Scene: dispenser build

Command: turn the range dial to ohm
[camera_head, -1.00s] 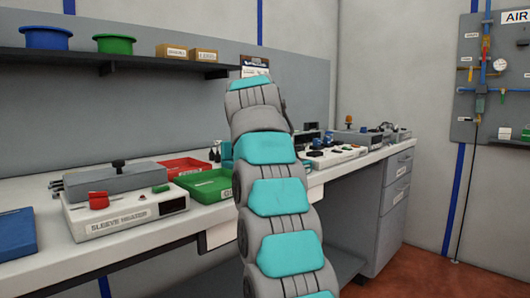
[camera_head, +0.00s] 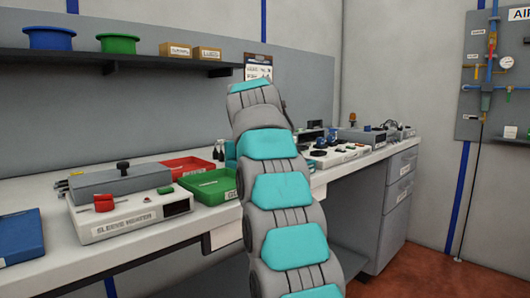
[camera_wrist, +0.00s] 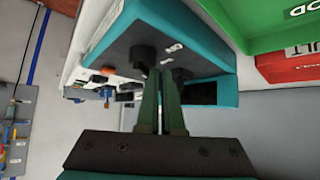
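A teal meter (camera_wrist: 125,25) with a dark face fills the top middle of the wrist view, seen tilted and close up. A black knob (camera_wrist: 143,55) and small white markings show on its face; I cannot read the markings or tell the dial setting. My gripper (camera_wrist: 161,72) points at this face, with its two dark green fingers close together. The fingertips are right beside the black knob; I cannot tell if they touch it. In the head view my arm hides the gripper and most of the meter, leaving a teal edge (camera_head: 230,153).
A green tray (camera_head: 208,187) and a red tray (camera_head: 187,165) lie left of my arm. A sleeve heater (camera_head: 130,213) stands farther left on the bench. More small devices (camera_head: 340,154) stand on the bench to the right. A shelf (camera_head: 130,66) runs above.

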